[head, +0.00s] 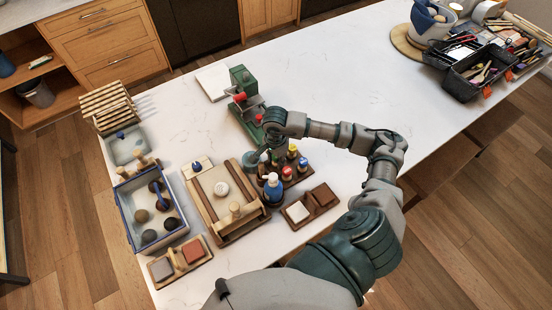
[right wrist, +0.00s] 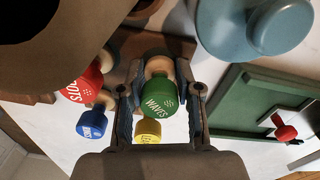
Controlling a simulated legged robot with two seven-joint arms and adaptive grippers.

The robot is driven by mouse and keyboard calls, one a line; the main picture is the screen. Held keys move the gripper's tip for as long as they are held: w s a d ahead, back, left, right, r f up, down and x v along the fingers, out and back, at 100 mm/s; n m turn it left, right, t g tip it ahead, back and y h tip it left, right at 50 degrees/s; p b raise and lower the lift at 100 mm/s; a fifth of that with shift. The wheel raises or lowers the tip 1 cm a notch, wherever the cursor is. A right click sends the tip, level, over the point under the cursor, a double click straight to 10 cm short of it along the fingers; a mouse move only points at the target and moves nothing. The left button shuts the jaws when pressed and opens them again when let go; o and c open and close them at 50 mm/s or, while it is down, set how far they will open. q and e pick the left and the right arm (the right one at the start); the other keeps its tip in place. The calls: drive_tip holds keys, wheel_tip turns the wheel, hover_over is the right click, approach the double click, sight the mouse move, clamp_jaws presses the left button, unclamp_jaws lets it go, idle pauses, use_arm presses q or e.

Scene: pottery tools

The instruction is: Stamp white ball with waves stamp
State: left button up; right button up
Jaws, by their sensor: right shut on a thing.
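The green stamp marked WAVES (right wrist: 158,97) is between the two fingers of my right gripper (right wrist: 160,112) in the right wrist view. The gripper is shut on it. In the head view my right gripper (head: 270,146) is low over the stamp rack, and its fingertips are hard to make out there. The small white ball (head: 221,188) lies on the wooden tray (head: 204,205), left of the gripper and apart from it. It shows faint marks on top. My left gripper is not in view.
Red (right wrist: 84,84), blue (right wrist: 92,122) and yellow (right wrist: 148,131) stamps stand close around the gripper. A blue bottle (head: 272,189) stands between rack and tray. A green press (head: 243,90) stands behind. The table's right middle is clear.

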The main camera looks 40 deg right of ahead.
drive_tip(key=shift+f, duration=0.25)
drive_tip(key=o, duration=1.1)
wheel_tip(320, 180, up, 12)
drive_tip(key=shift+w, duration=0.1)
